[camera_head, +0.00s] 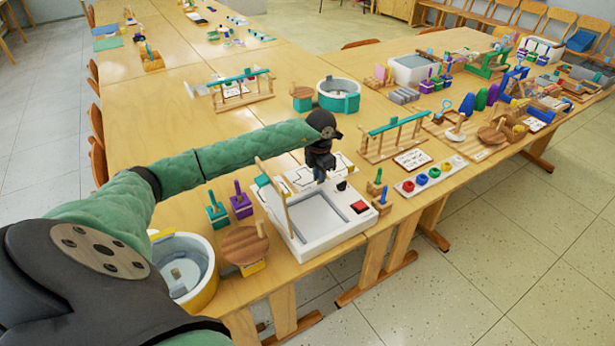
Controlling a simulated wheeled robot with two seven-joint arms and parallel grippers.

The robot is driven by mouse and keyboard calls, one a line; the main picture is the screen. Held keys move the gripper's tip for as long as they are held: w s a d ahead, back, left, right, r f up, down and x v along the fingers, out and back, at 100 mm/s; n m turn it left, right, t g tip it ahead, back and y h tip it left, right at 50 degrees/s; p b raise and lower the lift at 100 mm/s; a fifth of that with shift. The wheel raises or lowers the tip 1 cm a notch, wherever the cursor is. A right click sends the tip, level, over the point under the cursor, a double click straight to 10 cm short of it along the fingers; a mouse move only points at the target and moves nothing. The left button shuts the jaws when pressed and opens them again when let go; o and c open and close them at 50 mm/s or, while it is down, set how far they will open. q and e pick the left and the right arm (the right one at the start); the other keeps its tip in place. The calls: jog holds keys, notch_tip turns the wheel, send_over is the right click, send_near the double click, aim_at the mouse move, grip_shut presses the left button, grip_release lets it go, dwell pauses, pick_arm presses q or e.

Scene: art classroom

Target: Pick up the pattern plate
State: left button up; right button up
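A white plate with dark outlined shapes (298,183), which looks like the pattern plate, lies at the back of a white tray-like box (345,232) on the near table. My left gripper (320,178) points down over this plate, and its dark fingers cover part of it. Its fingers are too small and dark to show whether they are open or touch the plate. A wooden bar (273,195) stands at the left side of the box. My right gripper is out of view.
Left of the box stand teal (217,211) and purple (241,202) pegged blocks, a round wooden stool-like piece (245,246) and a yellow-white tub (189,268). On the right are small pegged blocks (381,201) and a board with coloured rings (432,174). Bare tabletop lies behind, left of centre.

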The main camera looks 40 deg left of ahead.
pick_arm(q)
jog(key=shift+f, duration=0.2)
grip_shut()
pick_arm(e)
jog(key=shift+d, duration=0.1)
pick_arm(q)
jog(key=shift+r, duration=0.15)
